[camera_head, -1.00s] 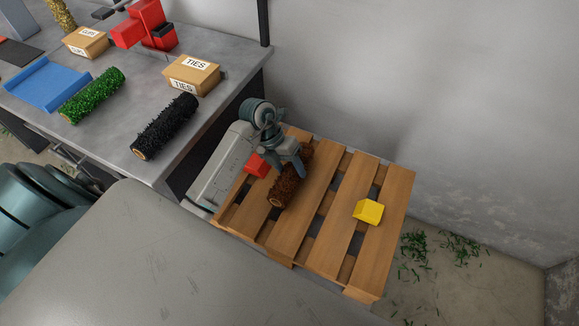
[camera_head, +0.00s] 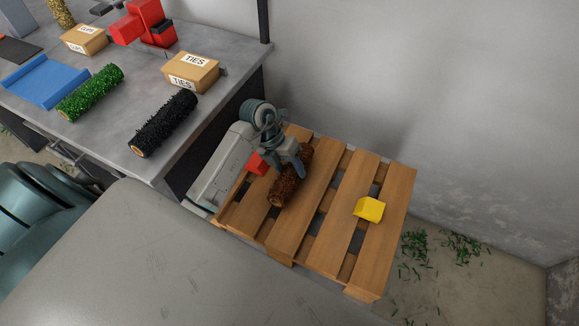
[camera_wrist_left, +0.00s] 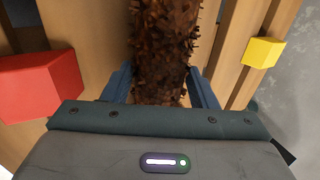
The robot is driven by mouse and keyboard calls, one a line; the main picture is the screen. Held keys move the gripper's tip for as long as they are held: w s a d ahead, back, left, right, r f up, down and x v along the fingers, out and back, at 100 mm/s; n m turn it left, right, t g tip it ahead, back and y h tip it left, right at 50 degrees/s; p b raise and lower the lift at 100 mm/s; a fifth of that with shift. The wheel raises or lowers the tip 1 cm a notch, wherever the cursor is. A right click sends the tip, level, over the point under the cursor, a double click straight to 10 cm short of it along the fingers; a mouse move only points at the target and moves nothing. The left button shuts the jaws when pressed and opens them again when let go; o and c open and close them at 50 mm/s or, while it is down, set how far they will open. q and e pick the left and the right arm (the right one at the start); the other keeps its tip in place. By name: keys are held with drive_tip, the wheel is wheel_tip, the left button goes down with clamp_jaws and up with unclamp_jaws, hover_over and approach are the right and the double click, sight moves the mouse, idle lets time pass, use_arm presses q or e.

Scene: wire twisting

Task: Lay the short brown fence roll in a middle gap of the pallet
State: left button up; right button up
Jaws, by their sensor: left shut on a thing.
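The short brown fence roll (camera_head: 281,190) is a bristly brown cylinder at the pallet, left of its middle. It also shows in the left wrist view (camera_wrist_left: 165,45), between the two fingers. My left gripper (camera_head: 286,160) is shut on the roll, with its fingers on either side. The wooden pallet (camera_head: 345,232) has several slats with dark gaps between them. The roll runs along the slats near one of the left gaps. The gripper and roll hide what lies directly under them, so I cannot tell whether the roll touches the slats. My right gripper is not in view.
A red block (camera_head: 257,164) and a yellow block (camera_head: 369,209) sit on the pallet. A wall stands behind the pallet.

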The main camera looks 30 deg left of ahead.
use_arm(q)
drive_tip(key=shift+f+b, duration=0.3)
drive_tip(key=shift+f, duration=0.15)
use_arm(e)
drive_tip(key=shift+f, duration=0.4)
use_arm(q)
drive_tip(key=o, duration=1.1)
drive_tip(key=shift+r, duration=0.1)
drive_tip(key=shift+s, duration=0.1)
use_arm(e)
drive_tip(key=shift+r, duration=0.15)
use_arm(q)
drive_tip(key=shift+f, duration=0.2)
drive_tip(key=v, duration=1.1)
drive_tip(key=shift+d+r, duration=0.1)
drive_tip(key=shift+r, duration=0.1)
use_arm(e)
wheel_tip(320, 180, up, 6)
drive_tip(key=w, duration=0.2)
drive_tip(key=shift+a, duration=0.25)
